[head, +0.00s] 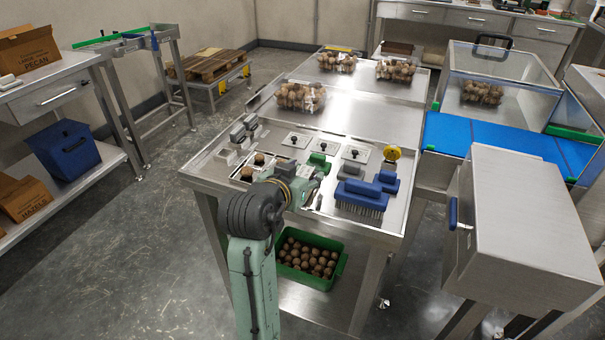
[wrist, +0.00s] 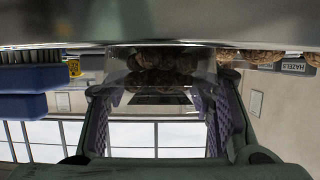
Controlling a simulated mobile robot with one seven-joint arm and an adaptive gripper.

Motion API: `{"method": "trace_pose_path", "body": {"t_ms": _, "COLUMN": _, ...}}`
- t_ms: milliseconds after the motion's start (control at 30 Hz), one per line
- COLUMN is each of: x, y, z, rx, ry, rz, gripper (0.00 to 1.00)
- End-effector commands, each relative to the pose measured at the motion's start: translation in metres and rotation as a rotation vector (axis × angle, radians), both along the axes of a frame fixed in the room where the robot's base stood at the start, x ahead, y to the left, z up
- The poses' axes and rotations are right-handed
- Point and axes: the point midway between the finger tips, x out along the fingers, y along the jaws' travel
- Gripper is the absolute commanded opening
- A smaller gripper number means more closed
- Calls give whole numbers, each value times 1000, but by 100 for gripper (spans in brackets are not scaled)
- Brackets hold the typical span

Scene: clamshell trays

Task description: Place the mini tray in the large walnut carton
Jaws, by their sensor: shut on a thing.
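My gripper (wrist: 160,115) is low at the near end of the steel table, with its two purple-padded fingers apart. A clear tray of brown nuts (wrist: 160,80) shows between the fingertips in the wrist view, and the gripper is shut on it. In the head view my arm crosses the table's near edge, and the held tray cannot be made out. Three other clear trays of nuts stand farther back: a near one (head: 300,96), a far one (head: 337,62) and a right one (head: 396,70). I cannot make out a carton labelled walnut.
A pecan carton (head: 28,50) stands on the left bench, with another carton (head: 24,198) below. A blue brush (head: 361,198) and grey blocks (head: 240,130) flank my gripper. A green crate of nuts (head: 343,266) sits underneath. The table's middle (head: 360,115) is clear.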

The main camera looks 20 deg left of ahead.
Motion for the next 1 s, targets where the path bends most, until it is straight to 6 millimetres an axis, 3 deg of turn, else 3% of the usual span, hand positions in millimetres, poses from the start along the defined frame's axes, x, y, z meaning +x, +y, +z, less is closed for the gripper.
{"method": "trace_pose_path", "body": {"t_ms": 33, "x": 0, "y": 0, "z": -3, "rx": -1, "ry": 0, "rz": 0, "gripper": 19}}
{"method": "trace_pose_path", "body": {"t_ms": 67, "x": 0, "y": 0, "z": -2, "rx": 0, "ry": 0, "rz": 0, "gripper": 51}}
{"method": "trace_pose_path", "body": {"t_ms": 333, "x": 0, "y": 0, "z": -2, "rx": -1, "ry": 0, "rz": 0, "gripper": 69}}
{"method": "trace_pose_path", "body": {"t_ms": 733, "x": -1, "y": 1, "z": 3, "rx": -1, "ry": 0, "rz": 1, "gripper": 69}}
{"method": "trace_pose_path", "body": {"t_ms": 867, "x": -17, "y": 2, "z": 8, "rx": 0, "ry": -3, "rz": 3, "gripper": 69}}
{"method": "trace_pose_path", "body": {"t_ms": 1000, "x": -46, "y": 3, "z": 21, "rx": 2, "ry": -4, "rz": 3, "gripper": 69}}
